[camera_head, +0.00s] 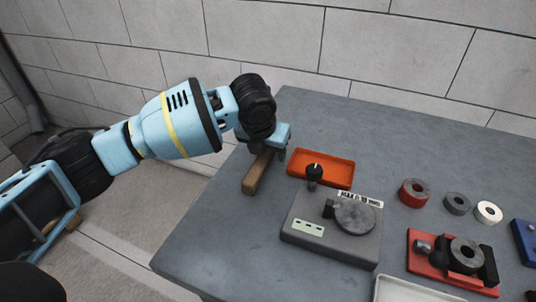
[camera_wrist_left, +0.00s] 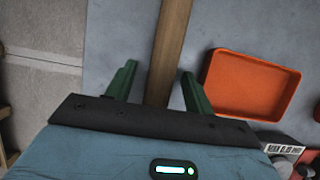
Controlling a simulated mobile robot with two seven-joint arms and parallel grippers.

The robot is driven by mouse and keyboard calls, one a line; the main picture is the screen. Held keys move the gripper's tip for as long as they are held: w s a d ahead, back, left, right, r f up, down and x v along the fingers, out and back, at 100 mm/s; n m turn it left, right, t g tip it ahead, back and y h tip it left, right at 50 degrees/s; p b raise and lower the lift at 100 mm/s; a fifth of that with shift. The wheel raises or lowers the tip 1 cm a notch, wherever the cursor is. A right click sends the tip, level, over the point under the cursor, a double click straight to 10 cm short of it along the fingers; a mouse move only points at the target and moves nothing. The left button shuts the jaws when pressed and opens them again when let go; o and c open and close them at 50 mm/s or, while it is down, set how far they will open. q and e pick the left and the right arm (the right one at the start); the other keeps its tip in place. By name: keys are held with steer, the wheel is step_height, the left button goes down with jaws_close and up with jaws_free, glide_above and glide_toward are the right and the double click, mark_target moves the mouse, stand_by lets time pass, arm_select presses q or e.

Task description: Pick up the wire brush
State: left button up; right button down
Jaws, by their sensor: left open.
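The wire brush shows as a long wooden bar (camera_head: 257,173) on the grey table near its left edge. Its bristles are not visible. In the left wrist view the wooden bar (camera_wrist_left: 171,45) runs from the top edge down between my green fingers. My left gripper (camera_head: 268,150) is above the bar's far part, hiding it in the head view. In the left wrist view the left gripper (camera_wrist_left: 158,75) is open, with one finger on each side of the bar and gaps beside it. Whether the fingers reach down to its height is unclear. My right gripper is not in view.
An orange tray (camera_head: 322,169) lies just right of the brush. A grey device with a round disc (camera_head: 355,216), a red fixture (camera_head: 452,262) and several rings (camera_head: 414,193) stand further right. The table (camera_head: 225,235) is clear in front of the brush. A block wall stands behind.

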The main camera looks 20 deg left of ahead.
arm_select(q)
steer(key=c, duration=1.1)
steer(key=shift+r, duration=0.1)
steer(key=shift+r+p, duration=0.3)
steer(key=shift+r, duration=1.25)
steer(key=shift+s+r, duration=0.2)
steer(key=shift+s, duration=0.1)
steer(key=p, duration=0.2)
glide_toward(249, 184)
steer(key=x, duration=0.2)
steer(key=s+x, duration=0.1)
steer(key=x, duration=0.1)
steer(key=shift+w+f, duration=0.1)
steer(key=shift+f, duration=0.2)
steer(key=shift+s, duration=0.7)
